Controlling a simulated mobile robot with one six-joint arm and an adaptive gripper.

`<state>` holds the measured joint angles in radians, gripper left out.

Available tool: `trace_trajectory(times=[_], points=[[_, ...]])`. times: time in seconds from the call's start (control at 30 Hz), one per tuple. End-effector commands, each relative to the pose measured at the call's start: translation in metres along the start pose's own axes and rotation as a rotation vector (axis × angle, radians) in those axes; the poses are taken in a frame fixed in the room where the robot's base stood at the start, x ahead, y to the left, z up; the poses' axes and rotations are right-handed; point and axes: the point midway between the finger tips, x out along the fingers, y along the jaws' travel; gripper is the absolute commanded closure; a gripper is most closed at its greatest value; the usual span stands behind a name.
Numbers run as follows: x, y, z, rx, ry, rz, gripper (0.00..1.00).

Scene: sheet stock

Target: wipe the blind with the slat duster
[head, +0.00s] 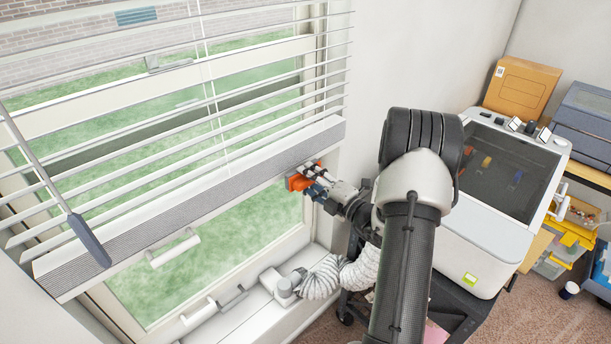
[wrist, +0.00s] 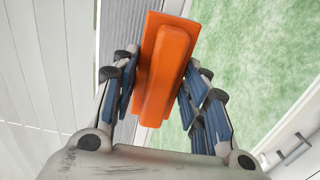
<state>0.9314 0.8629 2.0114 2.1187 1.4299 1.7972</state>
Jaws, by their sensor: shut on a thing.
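The blind (head: 200,200) hangs across the window at the left in the head view, with white slats and a grey ribbed bottom rail. Its pale slats also show along the left of the wrist view (wrist: 35,80). My gripper (head: 310,181) is shut on an orange block-like piece, which I take as the slat duster (wrist: 165,70). The duster (head: 297,181) is just below the right end of the bottom rail in the head view. In the wrist view it overlaps the ribbed strip; I cannot tell whether it touches. Its far side is hidden.
A dark-handled wand (head: 88,240) hangs before the blind's left side. A ribbed white hose (head: 325,277) lies on the sill below. A white machine with a dark window (head: 490,180) stands right of my arm, with a cardboard box (head: 522,87) behind it.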

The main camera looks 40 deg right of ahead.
Motion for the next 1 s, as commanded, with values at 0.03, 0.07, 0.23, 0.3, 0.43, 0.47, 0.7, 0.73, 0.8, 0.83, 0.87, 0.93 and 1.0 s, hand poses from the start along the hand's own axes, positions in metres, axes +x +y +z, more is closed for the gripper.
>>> trace_trajectory(times=[0.03,0.07,0.23,0.3,0.43,0.47,0.7,0.73,0.8,0.83,0.87,0.93,1.0], points=[[-0.005,0.001,0.001,0.0,-0.001,-0.001,0.82],[-0.007,0.001,0.001,0.0,-0.001,-0.001,0.82],[-0.021,0.001,0.001,0.0,-0.002,0.0,0.82],[-0.026,0.001,0.001,0.001,-0.002,0.0,0.82],[-0.037,0.0,0.001,0.0,-0.002,-0.001,0.82],[-0.039,0.0,0.001,0.0,-0.002,-0.001,0.82],[-0.047,0.0,0.0,0.0,0.0,0.0,0.82],[-0.047,0.0,0.0,0.0,0.0,0.0,0.82],[-0.047,0.0,0.0,0.0,0.0,0.0,0.82],[-0.047,0.0,0.0,0.0,0.0,0.0,0.82],[-0.046,0.0,0.0,0.0,0.0,0.0,0.82],[-0.046,0.0,0.0,0.0,0.0,0.0,0.82],[-0.046,0.0,0.0,0.0,0.0,0.0,0.82]])
